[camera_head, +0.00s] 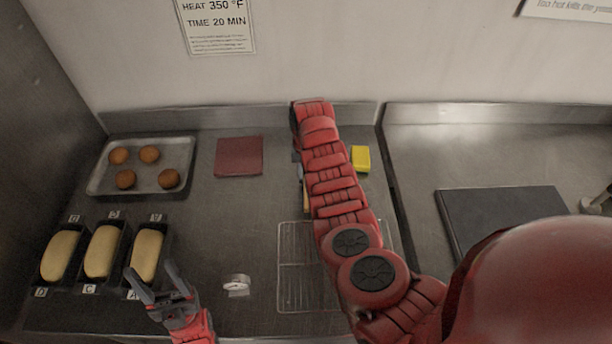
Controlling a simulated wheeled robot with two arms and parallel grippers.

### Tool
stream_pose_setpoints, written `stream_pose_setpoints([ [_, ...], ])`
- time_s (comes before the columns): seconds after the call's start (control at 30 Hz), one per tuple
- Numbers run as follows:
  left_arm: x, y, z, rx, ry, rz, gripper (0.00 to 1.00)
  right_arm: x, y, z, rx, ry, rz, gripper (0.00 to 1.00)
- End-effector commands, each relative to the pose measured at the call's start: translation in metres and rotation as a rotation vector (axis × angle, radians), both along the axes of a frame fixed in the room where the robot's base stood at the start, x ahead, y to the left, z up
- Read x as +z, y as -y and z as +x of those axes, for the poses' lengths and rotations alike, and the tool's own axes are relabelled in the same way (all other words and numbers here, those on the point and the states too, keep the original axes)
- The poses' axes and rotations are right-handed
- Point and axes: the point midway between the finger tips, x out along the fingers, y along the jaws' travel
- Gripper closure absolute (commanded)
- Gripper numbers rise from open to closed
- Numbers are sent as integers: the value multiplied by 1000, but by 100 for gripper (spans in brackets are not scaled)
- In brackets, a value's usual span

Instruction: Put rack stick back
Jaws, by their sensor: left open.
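My left gripper (150,270) is open, its fingers at the near edge of the rightmost loaf tin (164,250). I cannot tell whether they touch the tin. A wire rack (288,263) lies on the counter, partly covered by my right arm. A thin tan and silver piece (306,196) shows at the left edge of that arm; I cannot tell whether it is the rack stick. My right arm reaches across the counter to the back wall. Its gripper is hidden.
Two more loaf tins (79,283) stand at left, with label cards around them. Behind are a tray (178,147) of buns and a red square (239,170). A small dial (236,284), yellow block (360,158) and dark board (472,205) also lie there.

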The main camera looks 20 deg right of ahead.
Motion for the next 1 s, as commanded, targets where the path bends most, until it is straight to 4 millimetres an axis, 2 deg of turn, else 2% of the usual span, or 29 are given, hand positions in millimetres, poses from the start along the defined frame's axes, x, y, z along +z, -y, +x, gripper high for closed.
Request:
stream_pose_setpoints([
  [0.03,0,0,0,0,0,0,39,0,0,0,0,0,0,67],
  [0.13,0,0,0,0,0,0,39,0,0,0,0,0,0,49],
  [0.17,0,0,0,0,0,0,39,0,0,0,0,0,0,46],
  [0.4,0,0,0,0,0,0,39,0,0,0,0,0,0,46],
  [0.53,6,0,0,0,0,0,39,9,0,1,0,2,-1,46],
  [0.83,31,0,0,0,0,0,39,72,1,4,0,3,0,46],
  [1.0,31,0,0,0,0,0,39,102,2,6,0,4,0,46],
])
